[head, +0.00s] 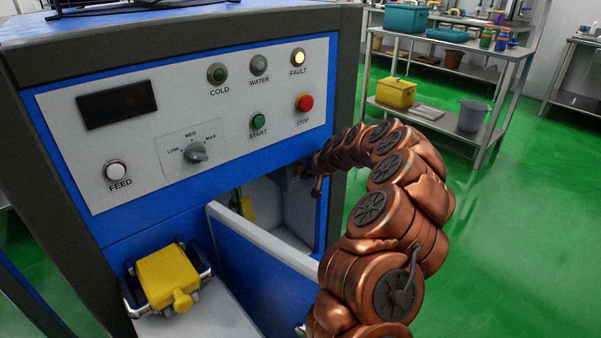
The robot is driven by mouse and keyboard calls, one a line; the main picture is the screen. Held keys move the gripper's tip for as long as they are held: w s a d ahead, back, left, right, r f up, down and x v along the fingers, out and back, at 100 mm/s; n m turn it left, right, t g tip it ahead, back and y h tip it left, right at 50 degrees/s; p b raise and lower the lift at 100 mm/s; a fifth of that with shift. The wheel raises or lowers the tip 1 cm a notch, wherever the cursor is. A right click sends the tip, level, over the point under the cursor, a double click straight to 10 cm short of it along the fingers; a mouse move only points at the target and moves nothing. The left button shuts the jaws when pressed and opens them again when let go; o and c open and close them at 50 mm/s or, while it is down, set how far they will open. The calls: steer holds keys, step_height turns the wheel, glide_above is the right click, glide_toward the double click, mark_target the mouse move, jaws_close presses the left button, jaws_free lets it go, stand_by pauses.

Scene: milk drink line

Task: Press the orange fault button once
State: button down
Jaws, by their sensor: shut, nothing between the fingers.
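The fault button (298,57) is round and glows yellow-orange at the top right of the machine's pale control panel (75,160), above the label FAULT. Nothing covers it. My copper arm curves up from the lower right, and its dark end, my gripper (317,184), is small in the head view at the machine's right front edge. It is below and slightly right of the fault button, well apart from it. The gripper looks shut and empty; its fingertips are hard to make out.
An open blue door (260,255) and yellow block (168,276) lie below. Steel tables (480,140) stand behind.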

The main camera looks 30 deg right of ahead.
mark_target(302, 167)
steer(key=shift+w+a+r, duration=0.1)
steer(key=shift+w+r, duration=0.35)
steer(key=shift+w, duration=0.05)
stand_by(0.5)
steer(key=shift+w+d+r+t, duration=0.15)
steer(key=shift+r, duration=0.3)
steer(key=shift+w+d+r+t, duration=0.1)
steer(key=shift+d+r+t, duration=0.05)
steer(key=shift+r, duration=0.3)
steer(key=shift+s+f, duration=0.1)
steer(key=shift+f, duration=0.05)
stand_by(0.4)
steer(key=shift+s, duration=0.1)
steer(key=s+f, duration=0.2)
steer(key=s, duration=0.3)
steer(key=shift+s+d, duration=0.15)
steer(key=shift+s, duration=0.2)
stand_by(0.7)
